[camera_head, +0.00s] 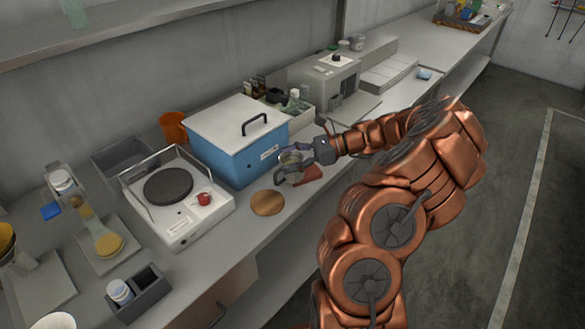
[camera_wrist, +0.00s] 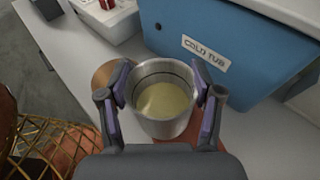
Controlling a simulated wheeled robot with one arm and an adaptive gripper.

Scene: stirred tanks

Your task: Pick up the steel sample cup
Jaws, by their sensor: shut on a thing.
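The steel sample cup (camera_wrist: 163,125) is upright between my gripper's fingers in the wrist view, with a pale yellow liquid inside. My gripper (camera_wrist: 165,92) is shut on the cup, one purple-padded finger on each side of it. In the head view the cup (camera_head: 291,158) is small and partly hidden by my gripper (camera_head: 289,168), in front of the blue tub. I cannot tell whether the cup's base touches the surface below.
The blue cold tub (camera_head: 225,160) with a white lid stands just behind the cup. A reddish-brown mat (camera_head: 311,173) lies below my gripper. A round wooden disc (camera_head: 268,203) and a white hotplate (camera_head: 180,217) are to the left. The bench front edge is close.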

